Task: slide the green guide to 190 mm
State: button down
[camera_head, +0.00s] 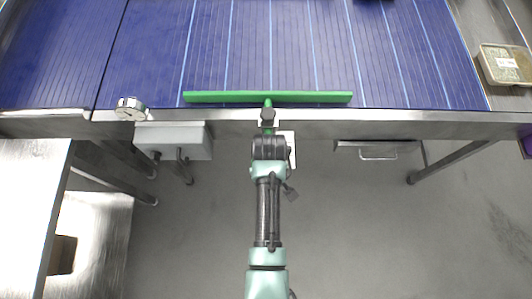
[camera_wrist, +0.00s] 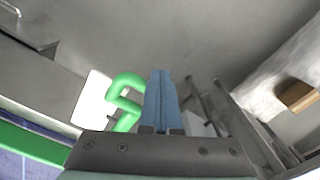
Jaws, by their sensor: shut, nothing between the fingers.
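The green guide (camera_head: 225,97) is a long bar lying across the blue belt (camera_head: 206,60), close to its front edge. Its green bent handle (camera_wrist: 113,100) shows in the wrist view, just left of my gripper (camera_wrist: 162,100). My gripper's two blue fingers are together with nothing between them. They look beside the handle, not around it; I cannot tell whether they touch it. In the head view my arm hides the fingers and most of the handle. A scale reading for the guide is not legible.
A round gauge (camera_head: 130,108) sits on the front rail at left, above a grey box (camera_head: 174,141). A drawer with a handle (camera_head: 378,150) hangs under the rail at right. A clear container (camera_head: 504,65) stands far right. A pale table (camera_head: 28,200) is at left.

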jog(key=shift+w+b, duration=0.35)
jog(key=shift+w, duration=0.45)
dwell(0.4)
jog(key=s+r+p, duration=0.3)
jog(key=r+p, duration=0.5)
jog(key=p, duration=0.2)
jog(key=shift+p, duration=0.4)
dwell(0.7)
